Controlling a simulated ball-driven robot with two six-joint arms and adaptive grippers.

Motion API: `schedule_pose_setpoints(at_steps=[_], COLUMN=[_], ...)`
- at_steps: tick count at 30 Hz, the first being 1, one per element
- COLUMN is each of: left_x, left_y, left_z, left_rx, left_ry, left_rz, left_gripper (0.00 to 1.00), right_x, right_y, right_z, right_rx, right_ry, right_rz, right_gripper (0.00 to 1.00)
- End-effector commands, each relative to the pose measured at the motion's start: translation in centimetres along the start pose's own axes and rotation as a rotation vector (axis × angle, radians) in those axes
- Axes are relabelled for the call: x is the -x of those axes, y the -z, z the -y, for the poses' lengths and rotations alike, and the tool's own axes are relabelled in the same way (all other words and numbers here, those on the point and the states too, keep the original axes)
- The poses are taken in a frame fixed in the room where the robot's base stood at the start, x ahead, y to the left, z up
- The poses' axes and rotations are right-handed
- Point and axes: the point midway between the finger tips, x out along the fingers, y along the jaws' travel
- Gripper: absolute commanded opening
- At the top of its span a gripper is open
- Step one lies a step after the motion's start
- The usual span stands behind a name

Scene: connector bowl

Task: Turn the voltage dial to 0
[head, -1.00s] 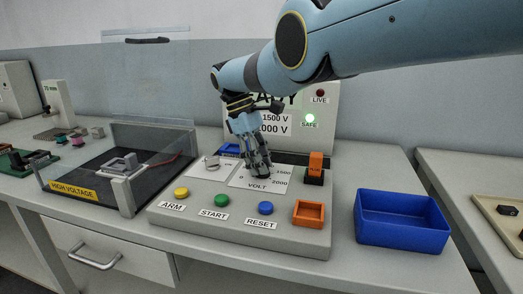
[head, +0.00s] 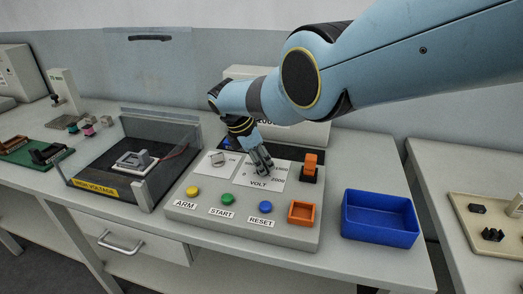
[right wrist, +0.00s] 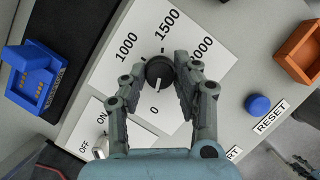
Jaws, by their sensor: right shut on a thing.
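The voltage dial (right wrist: 159,72) is a small dark round knob on the white VOLT plate (right wrist: 185,105), marked 0, 1000, 1500 and 2000. A pale line on the knob's lower side points roughly toward the 0 label in the right wrist view. My right gripper (right wrist: 161,78) is shut on the dial, with one finger on each side of it. In the head view my right gripper (head: 264,162) reaches down onto the VOLT plate, and its fingers hide most of the dial. My left gripper is not in view.
The console carries yellow ARM (head: 193,190), green START (head: 228,199) and blue RESET (head: 265,206) buttons, an ON/OFF switch (head: 217,158) and an orange switch (head: 310,162). A high-voltage enclosure (head: 95,189) stands left; a blue bin (head: 380,218) stands right.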

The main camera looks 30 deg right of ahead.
Motion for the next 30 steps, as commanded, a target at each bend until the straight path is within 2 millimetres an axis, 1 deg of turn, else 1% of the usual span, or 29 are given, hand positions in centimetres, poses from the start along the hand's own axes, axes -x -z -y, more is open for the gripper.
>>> schedule_pose_setpoints(at_steps=[1, 3, 9, 25, 26, 30], left_x=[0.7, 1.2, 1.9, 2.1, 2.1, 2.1], left_y=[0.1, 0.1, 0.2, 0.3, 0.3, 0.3], left_z=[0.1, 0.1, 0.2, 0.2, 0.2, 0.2], left_rx=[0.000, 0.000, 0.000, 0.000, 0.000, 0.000], left_ry=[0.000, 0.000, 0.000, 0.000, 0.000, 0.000], left_rz=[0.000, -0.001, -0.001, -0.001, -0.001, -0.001], left_gripper=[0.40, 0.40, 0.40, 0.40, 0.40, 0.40], right_x=[0.0, 0.0, -0.2, -0.3, -0.3, -0.3], right_y=[0.1, 0.1, 0.1, 0.2, 0.2, 0.1], right_z=[0.4, 0.4, 0.4, 0.4, 0.4, 0.3], right_rx=[0.026, 0.056, 0.113, 0.136, 0.136, 0.135], right_ry=[-0.002, -0.014, -0.038, -0.048, -0.047, -0.049], right_rz=[-0.001, -0.001, -0.002, -0.002, -0.002, -0.001], right_gripper=[0.00, 0.00, 0.00, 0.00, 0.31, 0.49])
